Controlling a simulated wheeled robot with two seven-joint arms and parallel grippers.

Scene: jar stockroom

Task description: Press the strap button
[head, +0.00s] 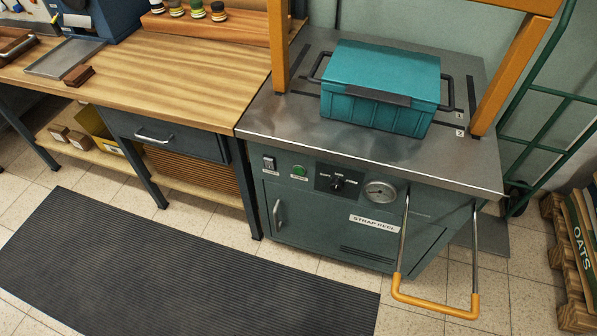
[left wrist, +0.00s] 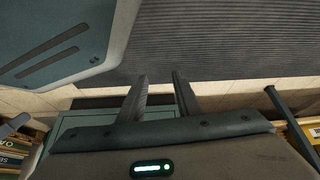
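A round green button (head: 299,170) sits on the front panel of the teal strapping machine (head: 330,230), with a small label below it that is too small to read. A rocker switch (head: 268,161) is to its left, and a black rotary knob (head: 338,183) and a round gauge (head: 380,191) are to its right. No gripper shows in the head view. In the left wrist view my left gripper (left wrist: 160,82) has its two dark fingers apart with nothing between them. The button cannot be made out in that view. My right gripper is not in view.
A teal lidded crate (head: 380,85) stands on the machine's metal top under an orange arch (head: 508,75). An orange-gripped bar (head: 436,305) juts from the machine's front right. A wooden workbench (head: 150,75) adjoins on the left. A ribbed black mat (head: 180,265) covers the floor in front.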

